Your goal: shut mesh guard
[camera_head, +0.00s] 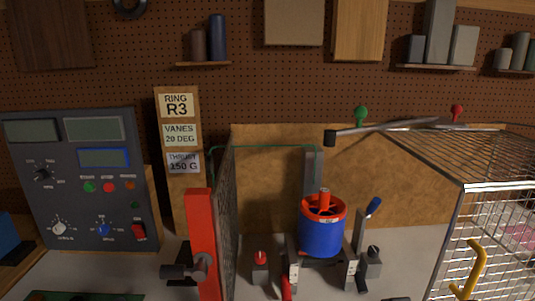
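A dark mesh panel (228,215) stands upright left of the rotor, seen nearly edge-on. A red upright bar (203,235) runs along its near side, with a dark grey knob or latch (183,271) on it. The panel appears swung out toward me, leaving the front of the rotor uncovered. The ducted rotor (322,237) has a blue duct and an orange-red top with vanes, and sits on a grey stand. A silvery wire cage (487,225) with a yellow handle (468,270) stands at the right; I cannot tell whether it belongs to the guard. My gripper is not in view.
A control panel (80,185) with displays and knobs stands at left. A label board (178,145) reads R3. A red-knobbed block (260,266) and a blue-handled lever (371,210) flank the rotor. A grey rod (385,128) with a black end reaches left above the cage.

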